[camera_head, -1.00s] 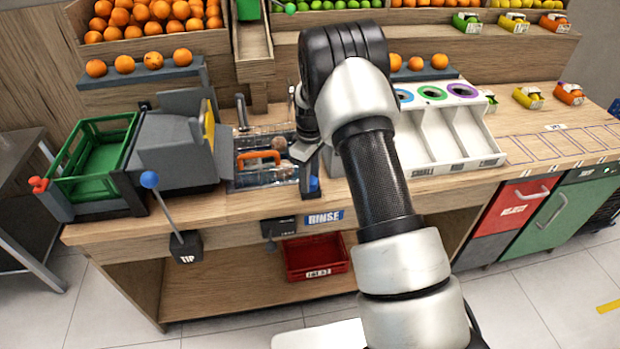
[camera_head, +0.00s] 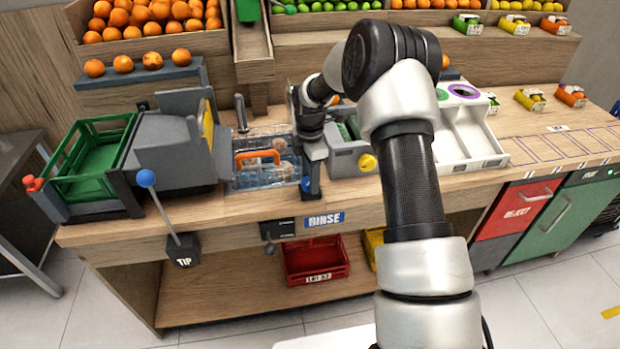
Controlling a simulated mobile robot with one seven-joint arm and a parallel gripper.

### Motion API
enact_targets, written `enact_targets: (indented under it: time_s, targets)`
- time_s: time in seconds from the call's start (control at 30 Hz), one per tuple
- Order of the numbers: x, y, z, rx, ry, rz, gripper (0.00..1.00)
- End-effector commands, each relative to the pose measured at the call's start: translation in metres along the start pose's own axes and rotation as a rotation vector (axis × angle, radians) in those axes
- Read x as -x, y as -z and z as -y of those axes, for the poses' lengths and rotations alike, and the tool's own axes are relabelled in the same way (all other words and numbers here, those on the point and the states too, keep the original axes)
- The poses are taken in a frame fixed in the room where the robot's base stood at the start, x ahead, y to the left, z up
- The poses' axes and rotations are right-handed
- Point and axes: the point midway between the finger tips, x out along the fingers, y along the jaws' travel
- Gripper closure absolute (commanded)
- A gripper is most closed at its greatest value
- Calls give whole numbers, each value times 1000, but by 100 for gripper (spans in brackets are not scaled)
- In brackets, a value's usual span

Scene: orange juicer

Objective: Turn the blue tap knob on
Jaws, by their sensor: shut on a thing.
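The blue tap knob (camera_head: 305,185) is at the front right corner of the rinse basin (camera_head: 262,182), above the RINSE label. Only a small blue part of it shows; the rest is hidden behind my fingers. My gripper (camera_head: 312,187) points down from the wrist at the basin's right side. Its fingers are shut on the knob. Which way the knob is turned cannot be seen.
An orange-handled basket (camera_head: 258,156) sits in the basin. A grey machine with a yellow knob (camera_head: 368,162) stands close right of my gripper. The blue-balled TIP lever (camera_head: 146,178) stands to the left. A red crate (camera_head: 317,262) is below the counter.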

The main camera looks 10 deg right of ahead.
Motion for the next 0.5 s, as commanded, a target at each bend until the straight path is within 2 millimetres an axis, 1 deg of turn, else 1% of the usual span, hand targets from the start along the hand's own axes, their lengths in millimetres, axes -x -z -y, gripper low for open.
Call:
enact_targets:
  time_s: [0.2,0.5]
  targets:
    - [1,-1,0,202,-1,-1,84]
    - [2,-1,0,433,-1,0,84]
